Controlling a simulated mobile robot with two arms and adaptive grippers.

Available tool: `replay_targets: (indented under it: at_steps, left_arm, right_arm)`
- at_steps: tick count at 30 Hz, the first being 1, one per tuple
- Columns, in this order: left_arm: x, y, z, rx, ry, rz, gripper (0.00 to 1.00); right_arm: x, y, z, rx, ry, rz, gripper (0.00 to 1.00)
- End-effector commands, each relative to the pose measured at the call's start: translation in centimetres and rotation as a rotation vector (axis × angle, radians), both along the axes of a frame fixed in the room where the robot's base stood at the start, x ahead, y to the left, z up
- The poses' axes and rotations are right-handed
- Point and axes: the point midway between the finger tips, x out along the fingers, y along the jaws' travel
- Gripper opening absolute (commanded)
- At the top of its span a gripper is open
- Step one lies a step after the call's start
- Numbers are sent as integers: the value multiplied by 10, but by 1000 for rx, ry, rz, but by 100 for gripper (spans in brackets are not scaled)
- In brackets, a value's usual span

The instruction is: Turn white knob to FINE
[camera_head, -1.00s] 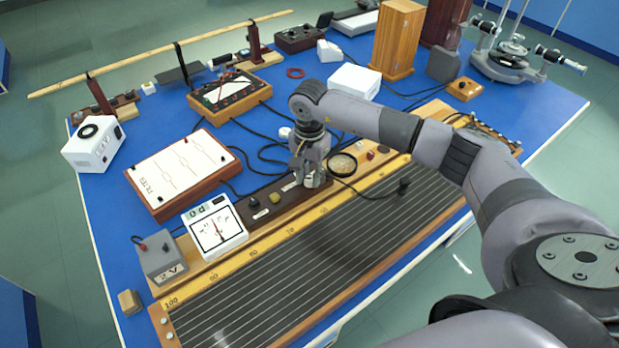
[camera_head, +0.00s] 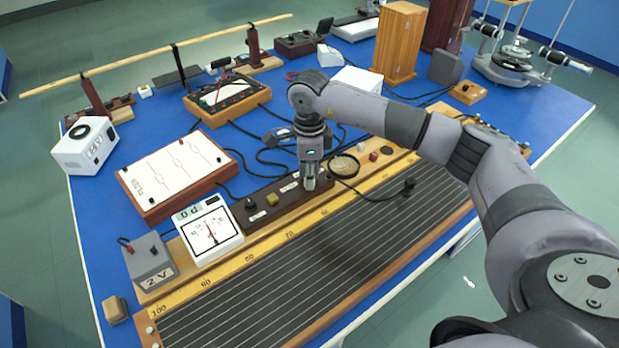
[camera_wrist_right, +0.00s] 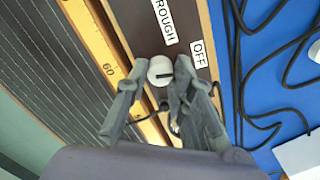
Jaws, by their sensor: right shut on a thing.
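The white knob (camera_wrist_right: 160,69) shows in the wrist view on a dark brown panel (camera_wrist_right: 140,28). A short dark mark on it points right. My right gripper (camera_wrist_right: 158,73) is shut on it, one finger on each side. A ROUGH label (camera_wrist_right: 164,20) and an OFF label (camera_wrist_right: 199,53) lie beside the knob; I cannot see a FINE label. In the head view my right gripper (camera_head: 310,186) points down at the panel (camera_head: 290,199), and I cannot make out the knob there. My left gripper is not in view.
A black knob (camera_head: 250,204) and a yellow button (camera_head: 272,199) sit left on the same panel. A white meter (camera_head: 211,232), a grey 2 V box (camera_head: 150,262) and a round dish (camera_head: 343,166) stand nearby. Black cables (camera_wrist_right: 236,80) run beside the panel.

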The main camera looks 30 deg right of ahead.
Motion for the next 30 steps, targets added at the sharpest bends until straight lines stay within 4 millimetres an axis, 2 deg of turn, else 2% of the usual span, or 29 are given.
replay_targets:
  at_steps: [18,30]
  left_arm:
    - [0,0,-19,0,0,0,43]
    - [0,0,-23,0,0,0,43]
  right_arm:
    - [1,-1,1,1,-5,-575,0]
    - [1,-1,1,1,-5,-816,0]
